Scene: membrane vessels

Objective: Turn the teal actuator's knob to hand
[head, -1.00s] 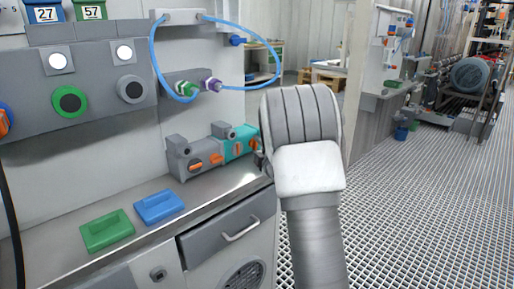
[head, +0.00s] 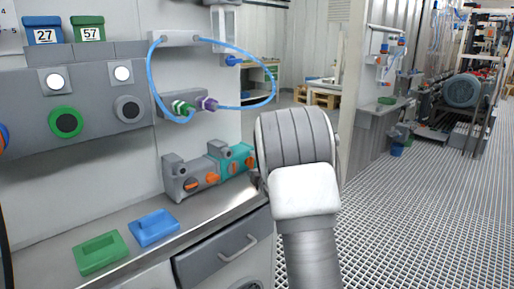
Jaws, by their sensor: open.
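The teal actuator (head: 240,153) stands on the bench against the wall, at the right end of a row with grey actuators (head: 180,172). It has two orange parts on its front, a knob (head: 233,168) and another at its right (head: 250,161); which way the knob points is too small to tell. My arm's wrist rises just right of the teal actuator and covers most of my gripper. A small dark part of my gripper (head: 256,179) shows at the wrist's left edge, close to the actuator's right end. My gripper is open; contact cannot be told.
A blue block (head: 154,228) and a green block (head: 100,252) lie on the bench (head: 165,212) to the left. A blue hose (head: 272,75) loops above the actuators. Drawers with a handle (head: 238,248) are below. Open grating floor (head: 430,200) lies to the right.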

